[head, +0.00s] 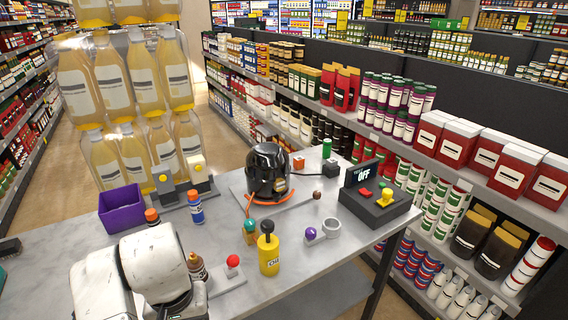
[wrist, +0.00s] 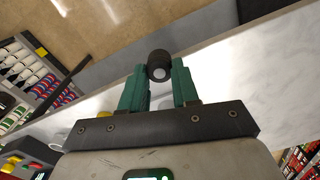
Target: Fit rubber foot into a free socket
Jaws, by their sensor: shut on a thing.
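The rubber foot (wrist: 159,66) is a short black cylinder with a pale round centre, in the wrist view. My gripper (wrist: 159,78) has two green fingers shut on it, with the foot at the fingertips. In the head view a sliver of teal shows at the left edge, perhaps part of my gripper; the foot cannot be made out there. A black rounded machine (head: 268,172), perhaps the vacuum pump, stands on a grey plate with an orange hose at its base. I cannot make out any socket in either view.
The grey table (head: 335,255) holds a purple bin (head: 121,208), a yellow bottle (head: 268,252), a blue bottle (head: 196,208), a red-knobbed block (head: 230,275) and an OFF switch box (head: 375,205). Stocked shelves stand behind. Bare table lies at the front right.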

